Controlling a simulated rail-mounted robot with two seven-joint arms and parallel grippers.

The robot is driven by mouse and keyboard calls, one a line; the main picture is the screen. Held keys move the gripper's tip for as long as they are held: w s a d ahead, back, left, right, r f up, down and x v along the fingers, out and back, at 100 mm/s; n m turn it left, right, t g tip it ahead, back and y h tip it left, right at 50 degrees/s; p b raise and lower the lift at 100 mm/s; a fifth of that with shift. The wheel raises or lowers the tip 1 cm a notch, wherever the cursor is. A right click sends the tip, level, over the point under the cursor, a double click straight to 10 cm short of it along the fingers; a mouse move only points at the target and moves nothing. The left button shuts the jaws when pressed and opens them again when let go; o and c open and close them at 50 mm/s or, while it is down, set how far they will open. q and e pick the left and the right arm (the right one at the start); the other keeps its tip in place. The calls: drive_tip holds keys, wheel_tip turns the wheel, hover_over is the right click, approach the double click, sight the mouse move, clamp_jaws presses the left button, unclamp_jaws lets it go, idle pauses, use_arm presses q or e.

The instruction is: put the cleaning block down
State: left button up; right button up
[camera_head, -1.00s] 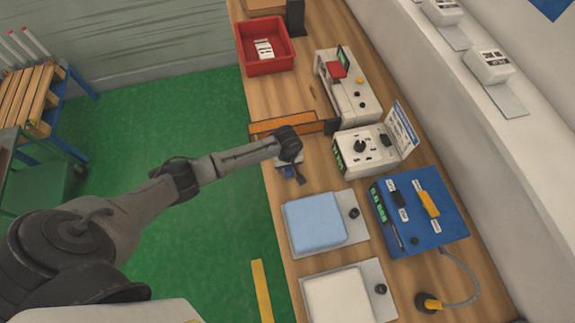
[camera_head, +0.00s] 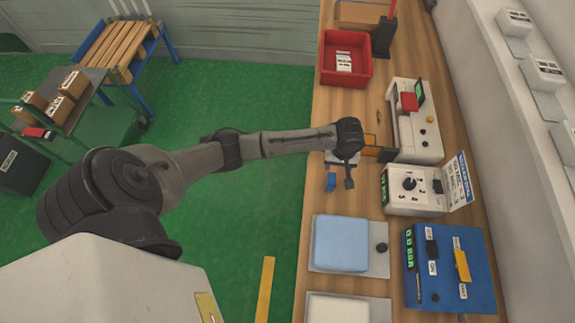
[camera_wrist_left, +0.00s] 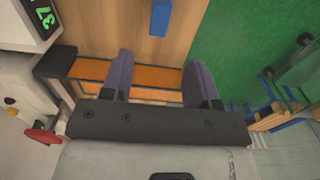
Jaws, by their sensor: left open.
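The cleaning block, a small blue block (camera_head: 331,182), lies on the wooden bench near its left edge in the head view. It also shows at the top of the left wrist view (camera_wrist_left: 161,18), on bare wood. My left gripper (camera_head: 341,172) is over the bench beside the block, with its fingers partly hidden by the wrist. In the left wrist view its two purple-grey fingers (camera_wrist_left: 160,70) are spread apart with nothing between them. The block is beyond the fingertips, apart from them. My right gripper is not in view.
An orange-brown bar (camera_wrist_left: 130,76) is close under the fingers. Toward the back stand a red bin (camera_head: 361,72) and a white device (camera_head: 416,125). A control box with a knob (camera_head: 408,205), a light blue pad (camera_head: 341,243) and a blue panel (camera_head: 424,285) are nearer.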

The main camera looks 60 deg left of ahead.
use_arm(q)
drive_tip(key=s+d+f+m+t+h, duration=0.1)
drive_tip(key=s+d+f+m, duration=0.1)
drive_tip(key=s+d+m, duration=0.4)
drive_tip(key=s+d+f+m+t, duration=0.15)
drive_tip(key=s+d, duration=0.25)
drive_tip(key=s, duration=0.4)
drive_tip(key=s+a+r+m, duration=0.1)
drive_tip(key=s+r+m, duration=0.1)
drive_tip(key=s, duration=0.4)
drive_tip(key=s+r+m+t, duration=0.1)
drive_tip(key=s+r+m, duration=0.2)
drive_tip(key=s, duration=0.3)
drive_tip(key=shift+s+a+y, duration=0.35)
drive_tip(key=shift+y, duration=0.05)
drive_tip(key=shift+r+m, duration=0.2)
drive_tip(key=shift+m, duration=0.05)
